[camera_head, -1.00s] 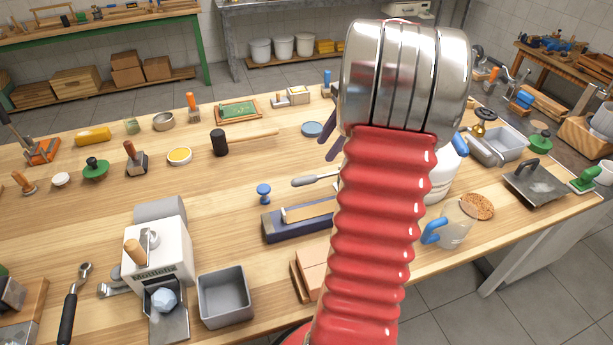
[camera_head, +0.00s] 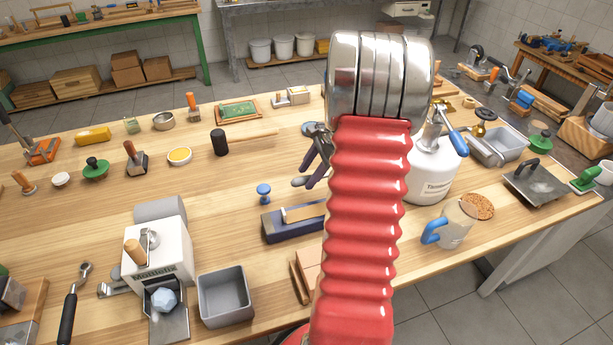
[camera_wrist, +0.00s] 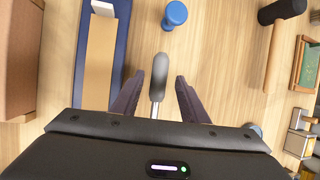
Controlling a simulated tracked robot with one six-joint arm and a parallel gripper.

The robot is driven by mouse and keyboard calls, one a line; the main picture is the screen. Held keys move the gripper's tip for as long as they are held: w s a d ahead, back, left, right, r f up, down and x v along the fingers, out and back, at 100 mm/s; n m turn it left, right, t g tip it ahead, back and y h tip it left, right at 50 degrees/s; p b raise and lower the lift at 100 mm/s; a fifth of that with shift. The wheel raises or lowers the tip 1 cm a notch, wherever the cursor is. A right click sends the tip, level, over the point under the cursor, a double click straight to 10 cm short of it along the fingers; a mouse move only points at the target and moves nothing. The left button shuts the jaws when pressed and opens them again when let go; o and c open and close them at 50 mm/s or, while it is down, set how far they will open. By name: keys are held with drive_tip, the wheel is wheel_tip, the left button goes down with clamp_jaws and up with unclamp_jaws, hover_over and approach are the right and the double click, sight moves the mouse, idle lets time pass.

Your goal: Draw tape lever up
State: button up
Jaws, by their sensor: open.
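A lever with a rounded grey handle on a metal rod (camera_wrist: 160,72) stands out between the two dark fingers of my gripper (camera_wrist: 157,82) in the wrist view. The fingers are open, one on each side, with gaps to the handle. In the head view my gripper (camera_head: 309,177) is over the middle of the bench, and a bit of the grey handle (camera_head: 299,182) shows at the fingertips. The lever's mount is hidden behind my arm and gripper. I cannot tell for sure that it is the tape lever.
A dark blue block with a wooden top (camera_head: 276,227) lies close in front, and a small blue knob (camera_head: 264,191) to the left. A white tank with a blue handle (camera_head: 430,170) stands right of my arm. A mallet (camera_head: 220,142) lies behind. A white lettered machine (camera_head: 160,254) stands front left.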

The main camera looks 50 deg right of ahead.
drive_tip(key=shift+w+a+f, duration=0.15)
drive_tip(key=shift+w+f, duration=0.05)
drive_tip(key=shift+f, duration=0.35)
drive_tip(key=shift+c, duration=0.5)
drive_tip(key=c, duration=0.9)
clamp_jaws()
drive_tip(key=shift+r, duration=0.1)
